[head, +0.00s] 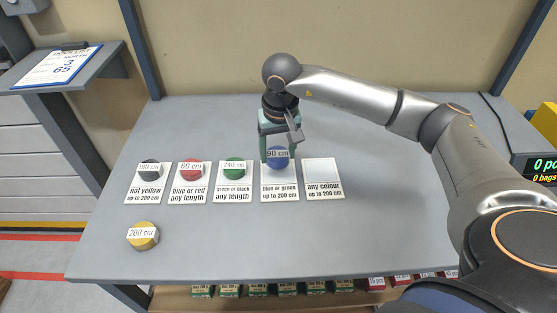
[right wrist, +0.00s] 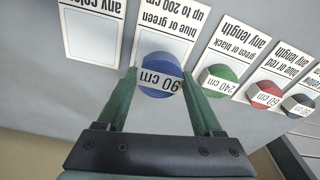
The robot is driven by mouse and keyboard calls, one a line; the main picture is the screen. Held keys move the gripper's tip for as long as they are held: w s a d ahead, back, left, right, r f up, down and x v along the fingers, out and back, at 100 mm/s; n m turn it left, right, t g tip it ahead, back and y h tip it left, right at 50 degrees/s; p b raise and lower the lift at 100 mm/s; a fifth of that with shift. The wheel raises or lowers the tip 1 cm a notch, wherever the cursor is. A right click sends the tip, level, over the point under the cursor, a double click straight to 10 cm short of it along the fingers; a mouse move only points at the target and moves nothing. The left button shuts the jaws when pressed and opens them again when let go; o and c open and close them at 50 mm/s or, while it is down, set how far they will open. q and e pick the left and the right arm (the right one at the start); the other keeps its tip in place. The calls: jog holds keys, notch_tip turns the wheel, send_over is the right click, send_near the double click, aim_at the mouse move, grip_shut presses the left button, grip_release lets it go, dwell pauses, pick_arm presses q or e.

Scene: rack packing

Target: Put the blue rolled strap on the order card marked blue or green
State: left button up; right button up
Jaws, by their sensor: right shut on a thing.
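The blue rolled strap (head: 278,161), labelled 90 cm, is between the fingers of my right gripper (head: 277,152), which is shut on it. In the right wrist view the strap (right wrist: 160,70) shows with a green finger on each side. It is at the upper part of the card marked blue or green, up to 200 cm (head: 280,193). I cannot tell whether it touches the card or hangs just above it. My left gripper is not in view.
Left of it, a green roll (head: 235,164), a red roll (head: 191,166) and a black roll (head: 151,170) lie on their own cards. The any colour card (head: 322,174) at the right is empty. A yellow roll (head: 143,232) lies at the table's front left. The table's middle front is clear.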

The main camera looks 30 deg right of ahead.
aim_at(279, 154)
jog(key=shift+w+d+f, duration=0.1)
jog(key=shift+f, duration=0.85)
jog(key=shift+w+d+f, duration=0.1)
jog(key=shift+f, duration=0.8)
jog(key=shift+f, duration=0.15)
jog(key=o, duration=1.4)
jog(key=r, duration=0.4)
jog(key=s+r, duration=0.1)
jog(key=r, duration=0.7)
jog(key=shift+s+a+r+p, duration=0.15)
jog(key=shift+s+a+p, duration=0.05)
jog(key=shift+a+p, duration=0.1)
